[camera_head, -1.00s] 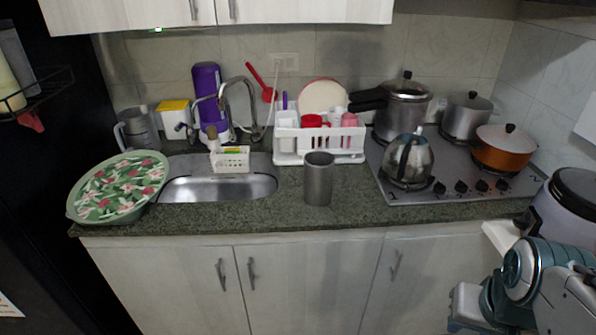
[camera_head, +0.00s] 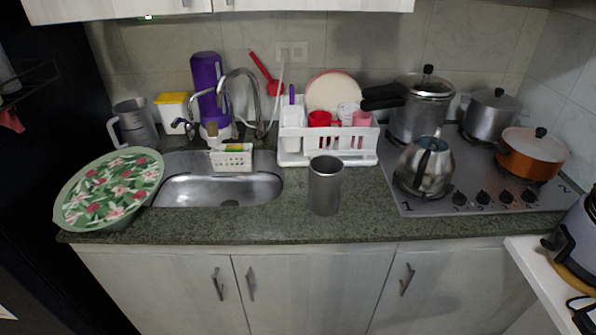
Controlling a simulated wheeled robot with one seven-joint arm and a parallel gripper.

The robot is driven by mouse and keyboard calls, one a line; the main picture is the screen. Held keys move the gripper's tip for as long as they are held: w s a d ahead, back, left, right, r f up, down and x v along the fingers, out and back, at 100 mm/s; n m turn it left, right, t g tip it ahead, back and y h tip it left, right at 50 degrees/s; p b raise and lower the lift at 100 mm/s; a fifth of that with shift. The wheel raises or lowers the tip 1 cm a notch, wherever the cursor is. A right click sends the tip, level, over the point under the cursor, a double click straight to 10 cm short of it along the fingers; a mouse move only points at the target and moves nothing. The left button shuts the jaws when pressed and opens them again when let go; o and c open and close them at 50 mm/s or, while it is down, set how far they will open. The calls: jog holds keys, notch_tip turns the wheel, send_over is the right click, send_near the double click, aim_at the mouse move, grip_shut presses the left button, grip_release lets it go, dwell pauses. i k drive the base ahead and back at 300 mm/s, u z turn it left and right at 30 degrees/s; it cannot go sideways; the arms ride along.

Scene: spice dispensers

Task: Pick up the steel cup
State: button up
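The steel cup (camera_head: 325,187) is a tall grey metal cylinder. It stands upright on the dark green stone counter (camera_head: 300,228), near the front edge, between the sink and the stove. Its dark open mouth faces up and nothing covers it. My gripper is not in view.
The sink (camera_head: 215,186) lies left of the cup, with a floral green basin (camera_head: 112,190) beyond it. A white dish rack (camera_head: 325,148) stands behind. A kettle (camera_head: 425,168) sits on the stove (camera_head: 480,207) at right. A white shelf (camera_head: 545,275) is at lower right.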

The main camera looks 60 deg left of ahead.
aim_at(326, 171)
jog(key=k, duration=1.45)
jog(key=u, duration=2)
jog(key=i, duration=0.5)
jog(key=u, duration=0.05)
jog(key=k, duration=0.4)
jog(key=z, duration=0.7)
jog(key=i, duration=1.05)
jog(key=u, duration=0.1)
